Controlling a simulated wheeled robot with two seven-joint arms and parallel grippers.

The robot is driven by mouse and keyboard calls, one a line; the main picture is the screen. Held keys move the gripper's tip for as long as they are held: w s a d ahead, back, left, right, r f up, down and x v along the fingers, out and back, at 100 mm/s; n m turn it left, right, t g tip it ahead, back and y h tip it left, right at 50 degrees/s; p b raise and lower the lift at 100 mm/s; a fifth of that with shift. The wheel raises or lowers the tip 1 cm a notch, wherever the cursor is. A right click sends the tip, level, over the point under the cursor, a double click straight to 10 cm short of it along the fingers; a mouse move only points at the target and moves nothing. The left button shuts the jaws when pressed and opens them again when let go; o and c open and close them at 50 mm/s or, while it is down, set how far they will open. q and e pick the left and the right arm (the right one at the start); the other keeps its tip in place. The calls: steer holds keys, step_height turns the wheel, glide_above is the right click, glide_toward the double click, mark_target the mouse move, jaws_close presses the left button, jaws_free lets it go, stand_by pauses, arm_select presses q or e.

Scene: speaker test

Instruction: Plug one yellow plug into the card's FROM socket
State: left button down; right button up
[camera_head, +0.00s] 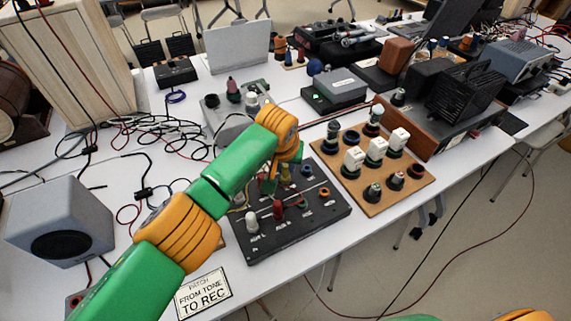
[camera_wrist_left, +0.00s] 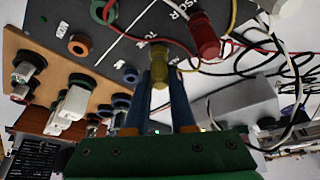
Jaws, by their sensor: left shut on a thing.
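The card (camera_head: 203,293) lies at the table's front edge and reads PATCH FROM TONE TO REC. A black socket panel (camera_head: 318,225) lies behind it, with coloured ring sockets and red and white plugs standing on it. My left gripper (camera_head: 283,176) is over the panel's back part. In the left wrist view its two blue fingers (camera_wrist_left: 162,82) are shut on a yellow plug (camera_wrist_left: 159,58). The plug points at the panel (camera_wrist_left: 135,16) beside a printed label, partly hidden. I cannot tell whether its tip is in a socket. A red plug (camera_wrist_left: 203,38) stands close by. My right gripper is out of view.
A wooden board (camera_head: 404,194) with white-topped and dark knobs lies to the right of the panel. A grey speaker (camera_head: 58,222) stands at left. Loose cables (camera_head: 140,135) cover the table's left side. Grey and black boxes stand behind.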

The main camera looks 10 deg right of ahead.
arm_select(q)
steer(key=shift+f, duration=0.25)
steer(key=c, duration=0.7)
jaws_free()
steer(key=shift+r, duration=0.1)
step_height(320, 180, up, 8)
steer(key=p, duration=0.6)
steer(key=shift+f+p, duration=0.2)
steer(key=shift+p, duration=0.2)
steer(key=shift+f, duration=0.1)
